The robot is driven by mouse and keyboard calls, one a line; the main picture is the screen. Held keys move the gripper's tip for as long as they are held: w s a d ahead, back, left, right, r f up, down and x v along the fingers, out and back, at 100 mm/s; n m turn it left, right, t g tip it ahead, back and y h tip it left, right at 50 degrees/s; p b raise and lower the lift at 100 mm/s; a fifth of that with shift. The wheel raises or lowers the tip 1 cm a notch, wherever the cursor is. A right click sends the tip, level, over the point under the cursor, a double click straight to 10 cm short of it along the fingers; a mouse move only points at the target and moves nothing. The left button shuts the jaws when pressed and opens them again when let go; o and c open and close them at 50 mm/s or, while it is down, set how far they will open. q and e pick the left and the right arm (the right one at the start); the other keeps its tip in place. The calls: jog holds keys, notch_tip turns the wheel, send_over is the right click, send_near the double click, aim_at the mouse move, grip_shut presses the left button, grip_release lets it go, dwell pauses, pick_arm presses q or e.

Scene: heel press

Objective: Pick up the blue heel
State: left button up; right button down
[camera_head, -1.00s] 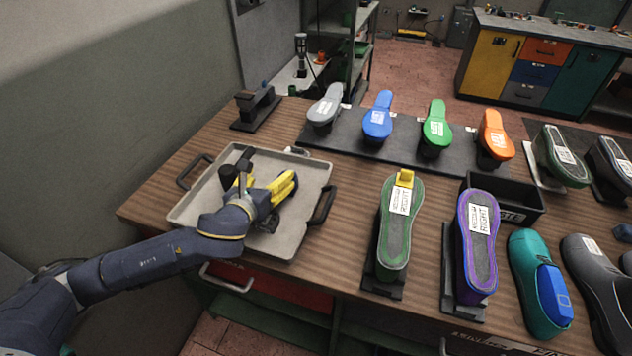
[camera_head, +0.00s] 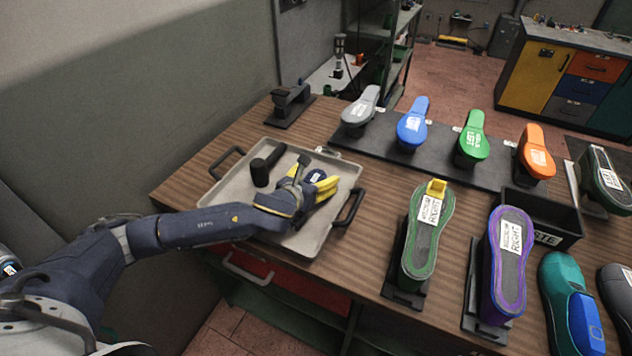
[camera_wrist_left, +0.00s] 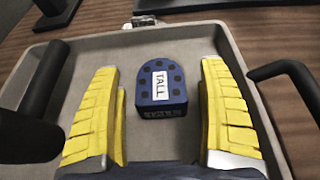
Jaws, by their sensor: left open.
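The blue heel (camera_wrist_left: 161,86) is a dark blue block with a rounded far end, dark dots and a white label reading TALL. It lies on the grey tray (camera_wrist_left: 209,33). My left gripper (camera_wrist_left: 161,95) is open, its yellow fingers apart on either side of the heel with gaps on both sides. In the head view my left gripper (camera_head: 322,187) is over the right part of the tray (camera_head: 228,190), and the heel (camera_head: 316,176) shows partly between its fingers. My right gripper is not in view.
A black hammer-like tool (camera_head: 264,168) lies in the tray left of my gripper. The tray has dark handles (camera_head: 349,208). Shoe soles on stands, including a green one (camera_head: 427,235) and a purple one (camera_head: 507,265), stand to the right. A dark waste bin (camera_head: 543,222) is behind them.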

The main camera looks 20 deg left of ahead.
aim_at(316, 176)
pick_arm(q)
jog(key=shift+w, duration=0.1)
jog(key=shift+c, duration=0.6)
jog(key=c, duration=1.3)
jog(key=shift+w+a+r+n+y, duration=0.15)
jog(key=shift+a+r+n+y, duration=0.2)
jog(key=shift+r, duration=3.15)
jog(key=shift+w+a+r+n+y, duration=0.15)
jog(key=shift+a+r+n+y, duration=0.15)
jog(key=shift+r, duration=3.15)
jog(key=shift+w+a+r+n+y, duration=0.15)
jog(key=shift+a+r+n+y, duration=0.15)
jog(key=shift+r, duration=3.2)
jog(key=shift+a, duration=0.1)
